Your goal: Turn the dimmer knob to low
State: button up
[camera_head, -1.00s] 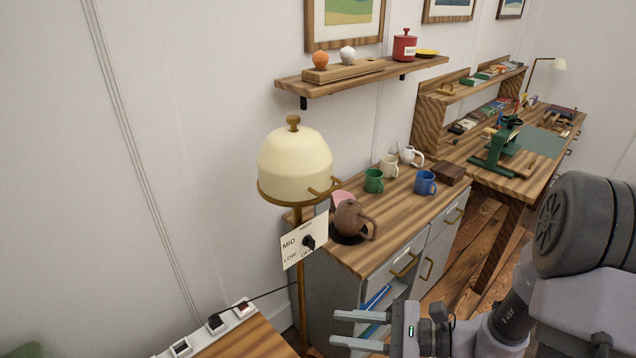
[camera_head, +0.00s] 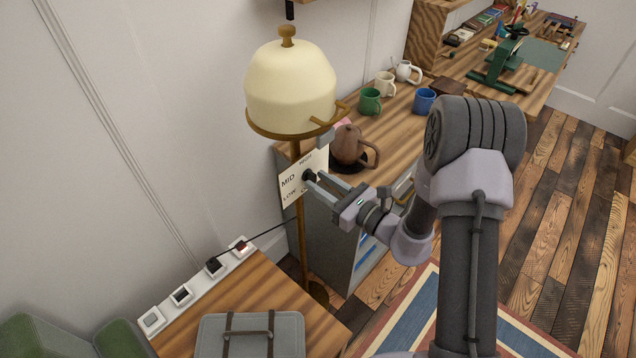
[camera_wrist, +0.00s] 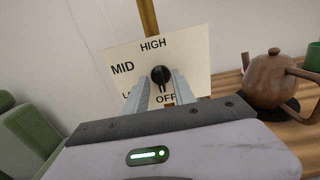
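The dimmer knob (camera_head: 309,176) is a small black dial on a cream plate (camera_head: 290,190) on the lamp's brass post. In the wrist view the knob (camera_wrist: 161,75) sits mid-plate, its pointer apparently down toward OFF. The plate (camera_wrist: 197,60) reads HIGH at top, MID at left, OFF at bottom; LOW is partly hidden by a finger. My gripper (camera_head: 314,179) is at the plate. In the wrist view my gripper (camera_wrist: 161,84) is open, one finger on each side of the knob; I cannot tell whether they touch it.
The lamp's cream shade (camera_head: 290,88) hangs just above the plate. A brown teapot (camera_head: 348,145) stands close right on the wooden cabinet, with several mugs behind. A power strip (camera_head: 196,283) and a grey case (camera_head: 250,335) lie on the low table in front.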

jog(key=shift+w+a, duration=0.4)
jog(key=shift+c, duration=0.4)
grip_shut()
